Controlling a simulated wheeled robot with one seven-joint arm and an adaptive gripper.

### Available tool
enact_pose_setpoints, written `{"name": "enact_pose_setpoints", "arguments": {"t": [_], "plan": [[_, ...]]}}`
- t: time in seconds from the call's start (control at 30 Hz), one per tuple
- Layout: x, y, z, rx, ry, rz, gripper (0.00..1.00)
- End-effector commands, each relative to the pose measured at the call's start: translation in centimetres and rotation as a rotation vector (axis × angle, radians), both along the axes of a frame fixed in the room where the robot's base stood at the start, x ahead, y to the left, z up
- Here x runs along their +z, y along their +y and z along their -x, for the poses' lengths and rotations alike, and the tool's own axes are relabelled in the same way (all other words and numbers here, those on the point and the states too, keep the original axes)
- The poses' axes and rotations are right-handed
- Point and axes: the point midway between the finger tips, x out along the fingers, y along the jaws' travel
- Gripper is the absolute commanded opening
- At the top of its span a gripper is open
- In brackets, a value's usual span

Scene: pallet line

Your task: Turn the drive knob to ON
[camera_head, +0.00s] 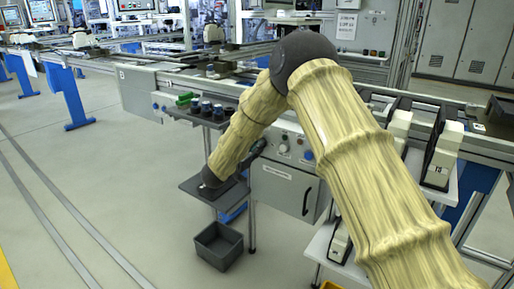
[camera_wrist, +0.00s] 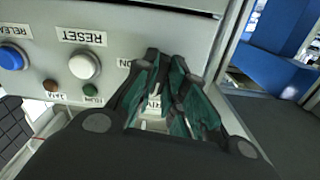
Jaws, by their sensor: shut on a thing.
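My gripper (camera_wrist: 165,62) has its teal fingers close together at the front of a grey control panel (camera_wrist: 112,15). They are shut on the drive knob, which they almost wholly hide, so its pointing direction cannot be told. An ON label (camera_wrist: 124,63) shows just left of the fingers, and part of another label (camera_wrist: 153,101) shows between them. In the head view my gripper (camera_head: 257,149) reaches up to the left part of the panel front.
A white RESET button (camera_wrist: 84,66) and a blue RELEASE button (camera_wrist: 12,58) sit left of the fingers, with small red and green lamps below. In the head view a dark shelf (camera_head: 196,190) and a grey bin (camera_head: 219,245) lie below. Floor at left is clear.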

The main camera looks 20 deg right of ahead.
Motion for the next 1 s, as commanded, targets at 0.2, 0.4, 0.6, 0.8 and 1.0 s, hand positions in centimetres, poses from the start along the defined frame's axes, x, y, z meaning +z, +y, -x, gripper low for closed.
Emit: {"name": "enact_pose_setpoints", "arguments": {"t": [0.2,0.4,0.6,0.8,1.0], "plan": [[0.09,0.07,-0.08,0.001,-0.150,-0.117,0.00],[0.02,0.08,-0.12,0.001,-0.301,-0.234,0.00],[-0.01,0.18,-0.15,0.002,-0.451,-0.352,0.00],[-0.04,0.17,-0.15,0.001,-0.601,-0.470,0.00],[-0.06,0.18,-0.18,0.001,-0.750,-0.587,0.00]]}}
